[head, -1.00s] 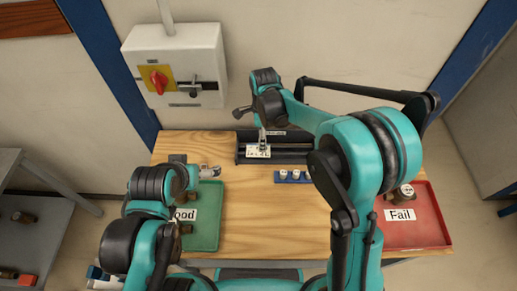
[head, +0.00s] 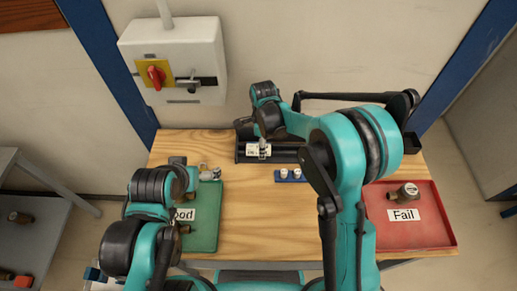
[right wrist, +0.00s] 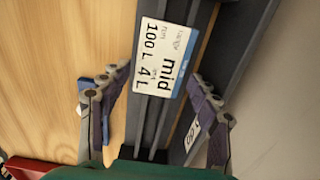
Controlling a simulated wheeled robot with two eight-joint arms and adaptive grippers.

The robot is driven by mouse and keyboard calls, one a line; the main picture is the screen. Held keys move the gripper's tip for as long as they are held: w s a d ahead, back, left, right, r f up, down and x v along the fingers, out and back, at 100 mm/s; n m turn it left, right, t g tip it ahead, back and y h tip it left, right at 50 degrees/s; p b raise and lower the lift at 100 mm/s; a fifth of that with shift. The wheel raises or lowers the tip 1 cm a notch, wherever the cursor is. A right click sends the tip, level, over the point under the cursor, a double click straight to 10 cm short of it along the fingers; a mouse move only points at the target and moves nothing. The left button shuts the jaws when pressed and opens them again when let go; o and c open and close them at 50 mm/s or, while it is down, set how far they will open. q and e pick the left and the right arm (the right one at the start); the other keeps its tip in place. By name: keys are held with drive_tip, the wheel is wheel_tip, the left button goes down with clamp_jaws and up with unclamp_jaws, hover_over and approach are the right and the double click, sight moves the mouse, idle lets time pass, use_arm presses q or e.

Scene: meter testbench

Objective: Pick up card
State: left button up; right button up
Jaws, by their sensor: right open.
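The white card (right wrist: 165,58) with a blue strip reads "mid 100 L 4 L" and lies on the dark rack in the right wrist view. In the head view the card (head: 258,150) is at the rack's left part. My right gripper (right wrist: 163,80) is open, with its fingers on either side of the rack and the card between and beyond them. In the head view my right gripper (head: 264,150) is over the card and partly covers it.
The dark rack (head: 288,157) stands at the table's back edge. A blue holder (head: 290,180) with white-topped pieces sits in front. The green "Good" tray (head: 205,225) is left, the red "Fail" tray (head: 420,232) right with a meter (head: 408,190). The middle front is clear.

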drive_tip(key=shift+f, duration=0.2)
idle(0.3)
drive_tip(key=c, duration=0.6)
drive_tip(key=shift+r, duration=0.1)
